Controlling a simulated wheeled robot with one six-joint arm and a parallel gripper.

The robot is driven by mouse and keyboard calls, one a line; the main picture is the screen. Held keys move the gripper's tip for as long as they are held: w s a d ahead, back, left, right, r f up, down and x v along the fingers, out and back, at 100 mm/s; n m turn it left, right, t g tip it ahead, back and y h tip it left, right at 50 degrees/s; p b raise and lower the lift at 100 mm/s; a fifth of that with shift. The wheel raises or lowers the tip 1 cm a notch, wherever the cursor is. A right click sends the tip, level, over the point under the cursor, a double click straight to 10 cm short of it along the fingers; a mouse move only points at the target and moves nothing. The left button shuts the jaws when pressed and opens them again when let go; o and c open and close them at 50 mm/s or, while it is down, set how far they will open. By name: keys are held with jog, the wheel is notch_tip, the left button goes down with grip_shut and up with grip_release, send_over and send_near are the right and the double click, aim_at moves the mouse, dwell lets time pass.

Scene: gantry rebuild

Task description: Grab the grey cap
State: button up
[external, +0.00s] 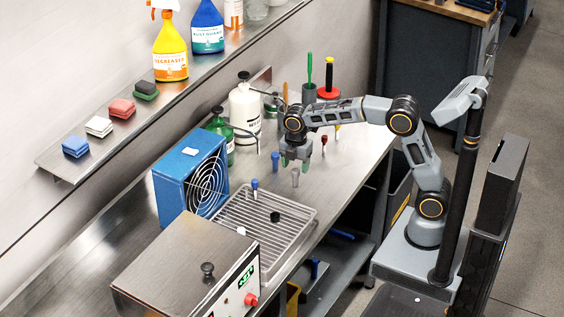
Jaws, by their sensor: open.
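A small upright piece with a grey cap (295,171) stands on the steel bench. My gripper (295,161) points down just above it, with a small gap that is hard to judge. The jaws are open, and nothing shows between them.
A wire rack (300,232) in front holds a small black piece (275,216) and a white one (241,231). A blue fan box (180,178) and a steel box (165,275) stand left. A white bottle (244,108) and a green bottle (217,131) stand behind.

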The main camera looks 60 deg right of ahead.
aim_at(296, 170)
jog(key=shift+f, duration=2.55)
jog(key=shift+c, duration=0.2)
jog(key=c, duration=0.9)
jog(key=shift+r, duration=0.15)
jog(key=shift+c, duration=0.2)
